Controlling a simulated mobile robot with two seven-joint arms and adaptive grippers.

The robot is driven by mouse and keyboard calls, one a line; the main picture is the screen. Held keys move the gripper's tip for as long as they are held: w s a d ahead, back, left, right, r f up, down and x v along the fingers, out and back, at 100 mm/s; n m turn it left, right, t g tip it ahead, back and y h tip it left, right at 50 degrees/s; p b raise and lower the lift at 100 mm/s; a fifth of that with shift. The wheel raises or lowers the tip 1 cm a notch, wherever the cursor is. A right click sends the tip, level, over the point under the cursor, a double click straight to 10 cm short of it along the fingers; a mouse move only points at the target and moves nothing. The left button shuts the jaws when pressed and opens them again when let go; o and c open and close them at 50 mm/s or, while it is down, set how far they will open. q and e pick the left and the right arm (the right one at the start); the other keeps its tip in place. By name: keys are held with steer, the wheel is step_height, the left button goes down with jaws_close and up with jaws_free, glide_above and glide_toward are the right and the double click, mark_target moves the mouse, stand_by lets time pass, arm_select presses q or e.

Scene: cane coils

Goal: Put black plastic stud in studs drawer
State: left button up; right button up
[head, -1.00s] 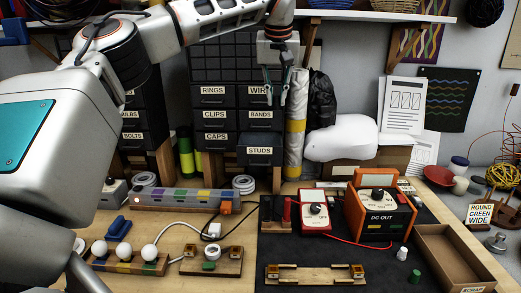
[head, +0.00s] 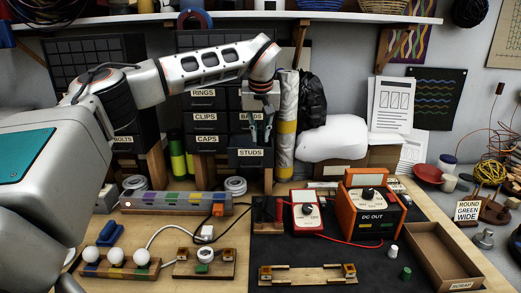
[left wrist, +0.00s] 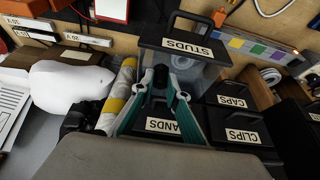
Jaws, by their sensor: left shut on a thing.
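The black plastic stud (left wrist: 160,75) shows between the fingertips of my left gripper (left wrist: 161,90) in the left wrist view. The gripper is shut on it. In the head view, my left gripper (head: 261,132) points down at the studs drawer (head: 250,158), just above or at its open top; the stud is too small to make out there. The drawer is pulled out, with its label facing front. In the left wrist view, the drawer front (left wrist: 190,38) with its handle lies just beyond the fingertips, beside the pale drawer interior. My right gripper is out of view.
Labelled drawers, such as clips (head: 205,119) and caps (head: 207,141), stand left of the studs drawer. A yellow-banded roll (head: 287,128) stands close to its right. On the bench are a scrap box (head: 437,246), an orange power supply (head: 370,210) and a wooden block of bulbs (head: 115,265).

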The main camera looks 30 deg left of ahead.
arm_select(q)
steer(key=shift+f, duration=2.65)
steer(key=o, duration=0.5)
steer(key=shift+f, duration=0.1)
steer(key=shift+c, duration=0.2)
